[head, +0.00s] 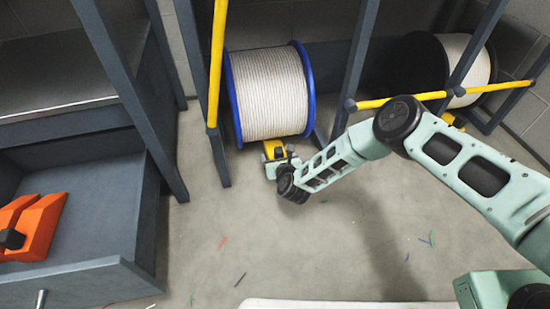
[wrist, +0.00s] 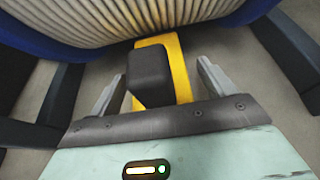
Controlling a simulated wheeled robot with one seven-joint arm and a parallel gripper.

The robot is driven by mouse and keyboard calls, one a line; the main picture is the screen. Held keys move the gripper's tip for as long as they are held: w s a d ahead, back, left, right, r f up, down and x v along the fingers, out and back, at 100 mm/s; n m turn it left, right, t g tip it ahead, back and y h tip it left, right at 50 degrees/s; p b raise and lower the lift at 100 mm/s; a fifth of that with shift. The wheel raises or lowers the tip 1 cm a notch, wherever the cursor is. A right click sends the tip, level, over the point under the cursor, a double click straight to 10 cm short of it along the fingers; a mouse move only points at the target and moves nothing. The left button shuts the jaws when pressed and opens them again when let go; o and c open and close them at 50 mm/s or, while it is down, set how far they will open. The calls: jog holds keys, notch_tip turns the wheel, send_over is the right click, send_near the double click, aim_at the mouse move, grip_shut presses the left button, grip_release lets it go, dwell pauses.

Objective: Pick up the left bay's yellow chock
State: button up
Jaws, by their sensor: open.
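The left bay's yellow chock (head: 272,147) sits on the floor against the front of the blue-flanged rope spool (head: 268,95). My gripper (head: 274,160) is low over its near end and hides part of it. In the wrist view the yellow chock (wrist: 180,68) has a dark block-shaped handle (wrist: 150,76). My gripper (wrist: 161,82) is open there, one finger on each side of the chock and handle. A gap shows on both sides, and neither finger visibly touches. The chock's far end meets the spool.
The left bay's yellow bar (head: 217,60) stands upright beside the spool. The right bay's bar (head: 420,97) lies across a black-flanged spool (head: 465,62). Dark posts flank the left bay. An open drawer (head: 80,283) holds orange objects (head: 40,228). Floor in front is mostly clear, with small scraps.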

jog(key=shift+w+a+f, duration=0.15)
jog(key=shift+w, duration=0.25)
jog(key=c, duration=1.3)
jog(key=shift+c, duration=0.2)
